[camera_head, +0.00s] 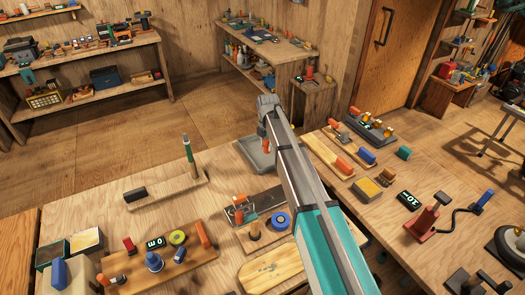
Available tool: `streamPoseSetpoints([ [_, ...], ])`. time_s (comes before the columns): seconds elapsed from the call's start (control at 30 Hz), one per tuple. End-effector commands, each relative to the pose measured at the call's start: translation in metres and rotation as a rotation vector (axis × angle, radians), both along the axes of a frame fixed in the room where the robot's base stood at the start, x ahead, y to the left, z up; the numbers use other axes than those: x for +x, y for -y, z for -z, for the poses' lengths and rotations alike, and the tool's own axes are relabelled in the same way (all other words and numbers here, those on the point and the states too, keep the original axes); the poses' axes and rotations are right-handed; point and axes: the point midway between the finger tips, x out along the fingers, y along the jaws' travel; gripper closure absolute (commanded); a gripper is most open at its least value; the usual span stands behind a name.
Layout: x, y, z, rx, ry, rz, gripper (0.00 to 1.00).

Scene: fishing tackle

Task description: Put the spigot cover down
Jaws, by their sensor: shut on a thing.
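My arm reaches from the lower right to the middle of the bench, and my gripper (265,128) hangs at its far end, above a shallow grey tray (249,152). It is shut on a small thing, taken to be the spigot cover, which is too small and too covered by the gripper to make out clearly. A small orange thing (267,145) shows just below the gripper, over the tray. I cannot tell whether it touches the tray. My arm hides the tray's right side.
A wooden board with a green upright rod (189,150) stands left of the tray. A dark plate (262,203) with small parts and a blue ring (280,221) lie nearer. A tool board (132,273) is at front left. Bare bench lies between the rod and the tray.

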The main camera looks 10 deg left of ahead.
Motion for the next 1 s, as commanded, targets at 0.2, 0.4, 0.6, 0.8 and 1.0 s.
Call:
streamPoseSetpoints([
  [0.2, 0.032, -0.006, 0.017, 0.000, 0.000, 0.002, 1.00],
  [0.4, 0.067, -0.013, 0.032, 0.000, 0.000, 0.002, 1.00],
  [0.6, 0.091, -0.018, 0.051, 0.000, 0.000, 0.002, 1.00],
  [0.8, 0.107, -0.021, 0.070, 0.000, 0.000, 0.003, 1.00],
  [1.0, 0.120, -0.023, 0.085, 0.000, 0.000, 0.004, 1.00],
])
